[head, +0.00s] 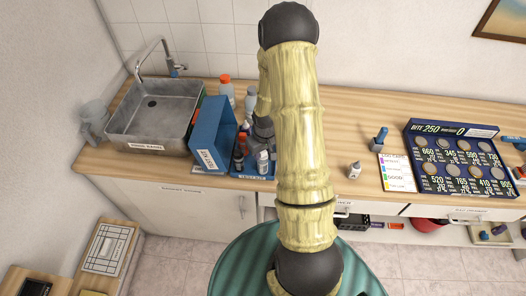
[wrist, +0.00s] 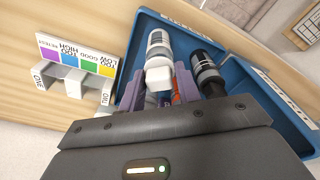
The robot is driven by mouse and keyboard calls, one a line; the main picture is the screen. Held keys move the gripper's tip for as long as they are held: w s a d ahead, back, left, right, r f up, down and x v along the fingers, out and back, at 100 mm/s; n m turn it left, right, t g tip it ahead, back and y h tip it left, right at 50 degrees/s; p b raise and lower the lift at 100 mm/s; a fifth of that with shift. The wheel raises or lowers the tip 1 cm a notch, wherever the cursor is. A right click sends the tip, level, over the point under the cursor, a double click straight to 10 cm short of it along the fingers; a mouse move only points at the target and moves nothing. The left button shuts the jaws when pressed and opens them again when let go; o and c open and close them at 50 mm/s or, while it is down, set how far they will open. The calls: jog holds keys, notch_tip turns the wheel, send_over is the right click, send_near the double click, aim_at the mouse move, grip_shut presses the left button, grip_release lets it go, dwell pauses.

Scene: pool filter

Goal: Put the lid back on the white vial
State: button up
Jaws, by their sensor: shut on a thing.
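In the wrist view, the white vial (wrist: 157,42), with a grey band, is in the blue tray (wrist: 133,92). A blocky white piece that looks like the lid (wrist: 158,77) shows between my purple fingers and overlaps the vial's near end. My gripper (wrist: 166,88) is shut on this white piece. I cannot tell whether the lid touches the vial or is apart from it. In the head view, my gripper (head: 262,146) is over the tray, largely hidden by my arm. A white vial (head: 262,162) shows just below it.
A dark-capped vial (wrist: 207,72) stands close right of my fingers. A colour-chart holder (wrist: 76,70) is left of the tray. The upright blue box (head: 212,135) and sink (head: 155,110) are to the left. A small white bottle (head: 354,170) stands right, with clear counter around it.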

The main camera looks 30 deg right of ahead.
dwell(0.4)
jog(key=o, duration=1.5)
jog(key=shift+r+p, duration=0.35)
jog(key=shift+r, duration=0.1)
jog(key=shift+r+p, duration=1.2)
jog(key=shift+r, duration=0.35)
jog(key=shift+s+r+p, duration=0.1)
jog(key=shift+r+p, duration=0.4)
jog(key=shift+r, duration=0.15)
jog(key=shift+r+p, duration=0.65)
jog(key=shift+r, duration=0.25)
